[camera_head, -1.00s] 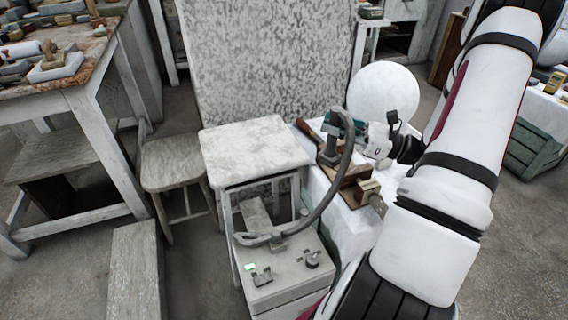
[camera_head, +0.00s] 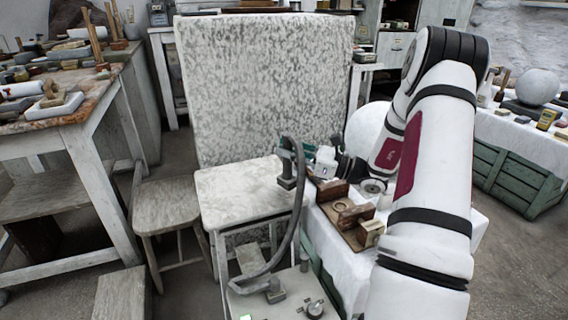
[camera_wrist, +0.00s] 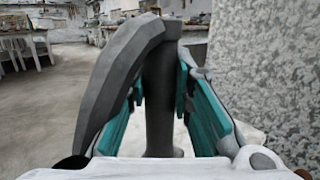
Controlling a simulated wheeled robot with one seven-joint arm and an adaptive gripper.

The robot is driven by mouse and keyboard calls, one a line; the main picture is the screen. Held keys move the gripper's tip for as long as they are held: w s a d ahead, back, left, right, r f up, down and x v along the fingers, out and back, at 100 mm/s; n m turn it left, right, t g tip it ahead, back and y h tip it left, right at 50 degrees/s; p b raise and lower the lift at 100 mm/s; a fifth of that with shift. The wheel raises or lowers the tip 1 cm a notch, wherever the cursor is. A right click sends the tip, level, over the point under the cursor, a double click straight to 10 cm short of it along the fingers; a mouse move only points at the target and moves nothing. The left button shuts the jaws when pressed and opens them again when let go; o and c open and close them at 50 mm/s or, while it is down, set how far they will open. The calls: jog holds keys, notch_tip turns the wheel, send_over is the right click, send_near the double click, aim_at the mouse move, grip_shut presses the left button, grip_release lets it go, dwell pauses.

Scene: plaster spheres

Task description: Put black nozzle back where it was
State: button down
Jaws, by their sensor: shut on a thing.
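The black nozzle (camera_head: 287,181) is dark grey, with a ribbed hose (camera_head: 296,222) that arcs down to a pale box (camera_head: 285,305). My gripper (camera_head: 288,158) is shut on the nozzle and holds it roughly upright near the far right corner of the pale-topped stand (camera_head: 232,191). I cannot tell whether the nozzle's foot touches the stand. In the wrist view, the nozzle (camera_wrist: 162,100) stands between the teal finger pads of my gripper (camera_wrist: 162,85), and the thick hose (camera_wrist: 118,80) bends down on the left. A wooden board (camera_head: 349,234) with blocks and a round recess lies right of the stand.
The white-draped table (camera_head: 325,245) carries the wooden board, with a large white sphere (camera_head: 366,128) behind. A speckled panel (camera_head: 265,90) rises just behind the stand. A wooden stool (camera_head: 172,204) and a cluttered workbench (camera_head: 70,120) stand left. The stand's top looks clear.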

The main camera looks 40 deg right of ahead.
aim_at(284, 160)
jog(key=shift+w+a+f+b, duration=0.1)
jog(key=shift+w+f+b, duration=0.2)
jog(key=shift+f+b, duration=0.45)
jog(key=shift+w+a+f+b, duration=0.1)
jog(key=shift+w+f+b, duration=0.2)
jog(key=shift+f, duration=0.8)
jog(key=shift+s+r, duration=0.1)
jog(key=c, duration=1.4)
grip_release()
jog(key=shift+d+f, duration=0.1)
jog(key=shift+f, duration=0.1)
jog(key=shift+r, duration=0.15)
